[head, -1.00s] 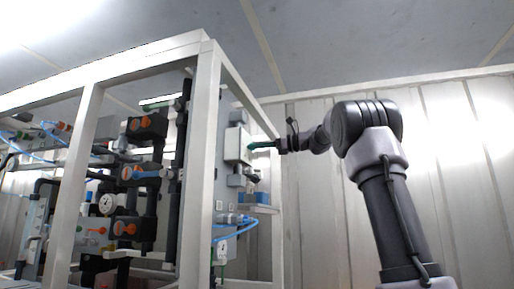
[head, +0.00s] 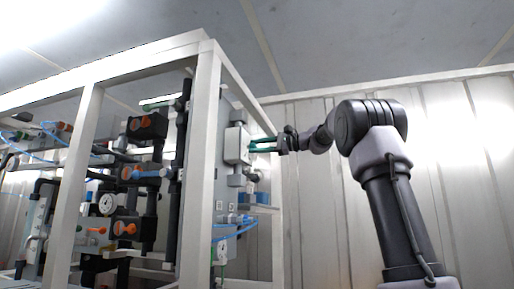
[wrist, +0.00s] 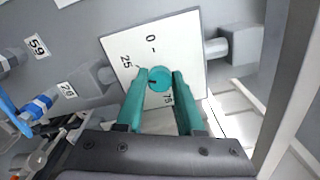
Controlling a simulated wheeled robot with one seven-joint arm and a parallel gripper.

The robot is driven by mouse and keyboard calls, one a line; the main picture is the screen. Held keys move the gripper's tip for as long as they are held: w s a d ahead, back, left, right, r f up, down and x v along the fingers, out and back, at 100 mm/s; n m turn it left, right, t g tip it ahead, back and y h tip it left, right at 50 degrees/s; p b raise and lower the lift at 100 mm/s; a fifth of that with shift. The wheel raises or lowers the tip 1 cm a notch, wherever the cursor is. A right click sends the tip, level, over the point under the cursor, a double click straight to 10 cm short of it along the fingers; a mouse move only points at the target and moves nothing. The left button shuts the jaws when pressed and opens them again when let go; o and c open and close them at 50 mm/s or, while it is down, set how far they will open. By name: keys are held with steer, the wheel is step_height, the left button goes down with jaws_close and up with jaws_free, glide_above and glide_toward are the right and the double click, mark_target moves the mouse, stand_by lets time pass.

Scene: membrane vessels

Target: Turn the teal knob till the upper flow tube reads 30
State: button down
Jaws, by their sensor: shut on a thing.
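The teal knob (wrist: 159,79) sits on a white square plate (wrist: 181,31) marked 0, 25 and 75 in the wrist view. A short dark mark shows on the knob's left part, on the side of the 25. My gripper (wrist: 160,75) has teal fingers, one on each side of the knob, and is shut on it. In the head view my gripper (head: 251,146) reaches in from the right to the pale box (head: 236,144) on the frame's side panel; the knob is too small to make out there. I cannot make out a flow tube reading.
A white frame post (head: 203,170) stands left of my gripper, with black pipes and orange-handled valves (head: 126,228) behind it. Blue tubing (head: 238,232) runs below the box. Grey fittings (wrist: 240,44) flank the plate. Free room lies right of the frame.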

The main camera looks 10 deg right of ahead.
steer(key=shift+n, duration=1.2)
steer(key=c, duration=0.5)
jaws_free()
steer(key=v, duration=1.1)
steer(key=shift+a+f, duration=0.1)
